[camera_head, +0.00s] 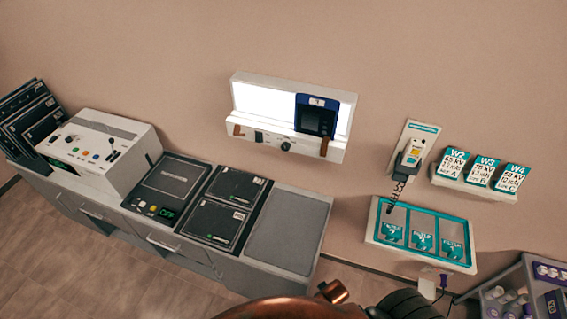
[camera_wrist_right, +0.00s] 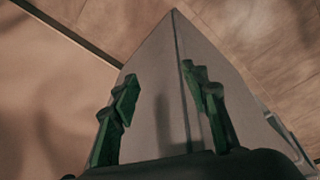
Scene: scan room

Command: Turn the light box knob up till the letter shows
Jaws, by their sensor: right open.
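The white light box (camera_head: 240,118) is fixed to the wall at the centre of the head view, its panel glowing white. A dark round knob (camera_head: 286,146) sits on its lower front ledge. A blue-framed dark film (camera_head: 317,119) stands against the right part of the panel; I can make out no letter on its dark area. My right gripper (camera_wrist_right: 159,75) shows in the right wrist view with two green fingers apart and nothing between them. It is away from the knob, facing the corner of a grey cabinet. My left gripper is not in view.
A grey counter (camera_head: 290,232) runs below the light box, with a white control console (camera_head: 95,148) and black cassettes (camera_head: 222,208) on it. On the right wall are a handset (camera_head: 411,155), a teal-edged tray (camera_head: 420,232) and several cards (camera_head: 483,170). A cart (camera_head: 500,290) stands lower right.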

